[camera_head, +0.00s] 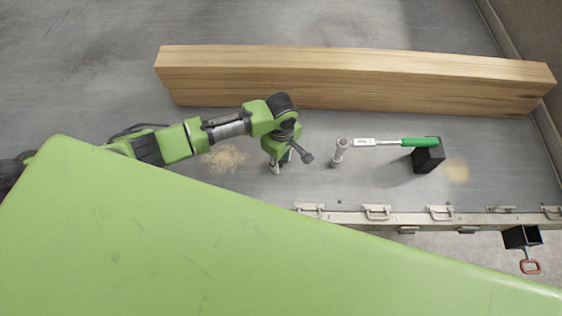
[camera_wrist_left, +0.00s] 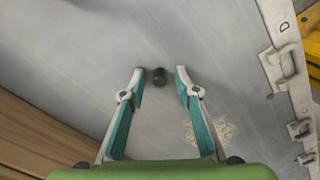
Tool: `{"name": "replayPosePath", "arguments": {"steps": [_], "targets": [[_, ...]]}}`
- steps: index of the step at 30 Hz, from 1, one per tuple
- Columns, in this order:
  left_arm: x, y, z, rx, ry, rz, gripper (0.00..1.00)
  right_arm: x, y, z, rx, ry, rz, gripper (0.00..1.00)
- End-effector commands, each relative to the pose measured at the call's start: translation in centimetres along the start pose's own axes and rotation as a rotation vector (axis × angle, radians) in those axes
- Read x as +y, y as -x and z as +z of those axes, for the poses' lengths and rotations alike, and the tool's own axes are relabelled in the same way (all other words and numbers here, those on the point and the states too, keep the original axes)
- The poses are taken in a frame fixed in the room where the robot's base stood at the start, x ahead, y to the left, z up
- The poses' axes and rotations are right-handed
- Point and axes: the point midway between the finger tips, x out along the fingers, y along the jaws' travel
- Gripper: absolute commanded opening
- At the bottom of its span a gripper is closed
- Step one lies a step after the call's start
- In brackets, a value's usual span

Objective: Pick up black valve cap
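The black valve cap (camera_wrist_left: 158,76) is a small dark cylinder on the grey trailer floor in the left wrist view. It appears between the two fingertips of my left gripper (camera_wrist_left: 160,72), with a gap on both sides. The fingers are spread wide and hold nothing. In the head view, my left gripper (camera_head: 277,166) points down over the floor, in front of the wooden beam. I cannot make out the cap there; the gripper seems to hide it. My right gripper is in neither view.
A long wooden beam (camera_head: 350,78) lies behind the gripper. To the right, a green-handled wrench (camera_head: 385,143) reaches to a black block (camera_head: 428,157). A latched trailer edge (camera_head: 405,218) runs in front. Sawdust (camera_head: 225,158) lies left of the gripper.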

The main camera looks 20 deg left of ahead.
Motion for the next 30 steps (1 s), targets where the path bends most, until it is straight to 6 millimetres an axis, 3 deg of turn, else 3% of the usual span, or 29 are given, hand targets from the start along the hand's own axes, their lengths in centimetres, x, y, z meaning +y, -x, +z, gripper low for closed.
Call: {"name": "replayPosePath", "arguments": {"steps": [1,3,17,23,30], "targets": [[0.0,0.0,0.0,0.0,0.0,0.0,0.14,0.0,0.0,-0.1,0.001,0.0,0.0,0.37],[0.0,0.0,0.0,0.0,0.0,0.0,0.02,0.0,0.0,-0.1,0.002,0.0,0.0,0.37],[0.0,0.5,0.0,0.0,0.0,0.0,0.02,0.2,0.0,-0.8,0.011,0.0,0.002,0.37],[0.1,3.1,0.0,-0.001,0.001,0.003,0.02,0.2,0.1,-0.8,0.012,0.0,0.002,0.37],[-2.1,7.3,3.0,-0.004,-0.003,0.003,0.02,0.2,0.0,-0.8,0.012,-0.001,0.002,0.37]]}}
